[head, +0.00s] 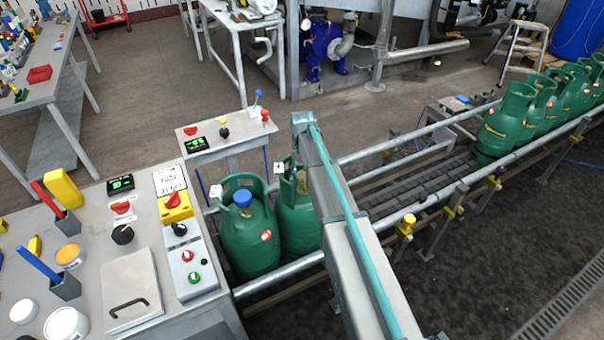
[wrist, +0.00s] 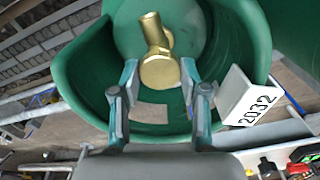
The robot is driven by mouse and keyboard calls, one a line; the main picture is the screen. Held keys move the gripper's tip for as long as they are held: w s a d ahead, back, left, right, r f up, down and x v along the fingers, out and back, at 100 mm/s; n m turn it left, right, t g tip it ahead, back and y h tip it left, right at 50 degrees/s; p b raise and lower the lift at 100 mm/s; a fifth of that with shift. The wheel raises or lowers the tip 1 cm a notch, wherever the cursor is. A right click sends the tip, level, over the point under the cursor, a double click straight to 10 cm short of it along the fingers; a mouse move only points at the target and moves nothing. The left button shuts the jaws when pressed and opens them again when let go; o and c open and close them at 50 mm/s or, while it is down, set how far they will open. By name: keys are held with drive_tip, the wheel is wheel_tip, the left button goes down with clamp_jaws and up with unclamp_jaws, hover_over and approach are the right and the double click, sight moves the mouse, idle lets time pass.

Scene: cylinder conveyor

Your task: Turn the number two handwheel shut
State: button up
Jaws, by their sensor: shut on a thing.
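Two green gas cylinders stand at the near end of the conveyor in the head view. The left cylinder (head: 249,240) has a blue round top (head: 243,198) inside its collar. The second cylinder (head: 297,222) is partly hidden by my arm, and its top is mostly covered. In the wrist view, my gripper (wrist: 160,78) reaches inside a green collar (wrist: 85,75) with a finger on each side of a brass valve part (wrist: 160,71), shut on it. I cannot tell whether that part is the handwheel. A white tag (wrist: 252,100) reading 2032 hangs on the collar's right.
More green cylinders (head: 503,125) stand farther along the conveyor (head: 425,185). A control bench (head: 85,230) with knobs and buttons is at the left. A small panel stand (head: 225,133) is behind the cylinders. Metal guide rails (head: 400,143) flank the belt.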

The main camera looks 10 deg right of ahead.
sight(302, 174)
drive_tip(key=m, duration=0.5)
drive_tip(key=shift+m+b, duration=0.35)
drive_tip(key=shift+m, duration=0.05)
idle(0.3)
drive_tip(key=o, duration=1.1)
drive_tip(key=shift+o, duration=0.2)
drive_tip(key=shift+r, duration=0.15)
wheel_tip(302, 174, up, 12)
drive_tip(key=shift+a, duration=0.1)
